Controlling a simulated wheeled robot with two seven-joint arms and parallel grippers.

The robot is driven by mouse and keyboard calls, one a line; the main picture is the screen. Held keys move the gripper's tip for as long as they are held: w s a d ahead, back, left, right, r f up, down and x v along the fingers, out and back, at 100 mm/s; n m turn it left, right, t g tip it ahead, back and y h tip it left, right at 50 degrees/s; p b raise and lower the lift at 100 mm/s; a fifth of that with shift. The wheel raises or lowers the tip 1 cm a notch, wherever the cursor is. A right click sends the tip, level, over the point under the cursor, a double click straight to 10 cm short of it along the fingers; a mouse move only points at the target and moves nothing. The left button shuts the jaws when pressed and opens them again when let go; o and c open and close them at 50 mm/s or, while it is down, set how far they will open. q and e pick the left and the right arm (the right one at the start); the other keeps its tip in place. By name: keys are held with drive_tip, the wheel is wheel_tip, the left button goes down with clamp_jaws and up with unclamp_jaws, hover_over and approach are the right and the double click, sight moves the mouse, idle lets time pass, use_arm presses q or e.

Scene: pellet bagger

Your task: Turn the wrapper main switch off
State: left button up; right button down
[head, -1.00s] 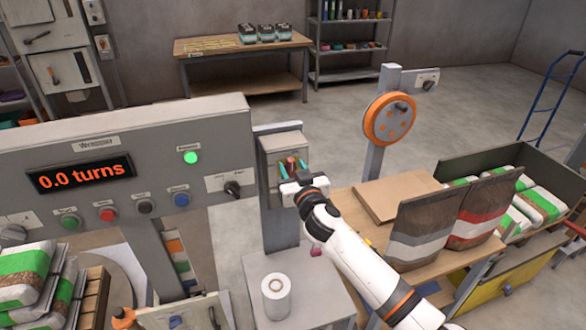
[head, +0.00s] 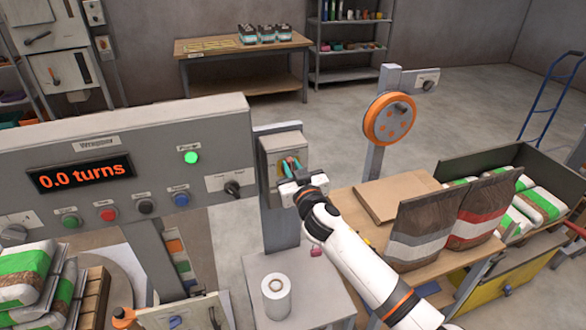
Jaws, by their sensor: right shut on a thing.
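The wrapper main switch is on a grey box (head: 283,140) with a yellowish front plate, mounted on a post right of the wrapper panel (head: 120,140). My right gripper (head: 290,165) is at the front of this box, with its teal fingers shut on the switch handle. The fingers and wrist hide most of the handle, so its exact angle is hard to read. The panel display (head: 80,174) reads 0.0 turns and a green lamp (head: 191,157) is lit. My left gripper is not in view.
A dark rotary knob (head: 232,188) and several push buttons are on the panel. A white film roll (head: 276,296) stands on a small grey table below the switch. Filled bags (head: 425,228) stand on a wooden bench to the right, beside an orange handwheel (head: 389,118).

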sight(282, 171)
drive_tip(key=f+n, duration=0.1)
drive_tip(key=n, duration=0.3)
drive_tip(key=a+n, duration=0.1)
drive_tip(key=n, duration=0.3)
drive_tip(key=f+n, duration=0.1)
drive_tip(key=n, duration=0.4)
drive_tip(key=shift+s+a+f+b, duration=0.3)
drive_tip(key=shift+a+b, duration=0.05)
drive_tip(key=shift+f+n, duration=0.15)
drive_tip(key=shift+n, duration=0.8)
drive_tip(key=shift+f+n, duration=0.15)
drive_tip(key=shift+n, duration=0.8)
drive_tip(key=c, duration=1.5)
unclamp_jaws()
drive_tip(key=shift+r, duration=0.1)
drive_tip(key=shift+o, duration=0.9)
drive_tip(key=shift+w+d, duration=0.1)
drive_tip(key=shift+d, duration=0.05)
drive_tip(key=shift+r, duration=0.1)
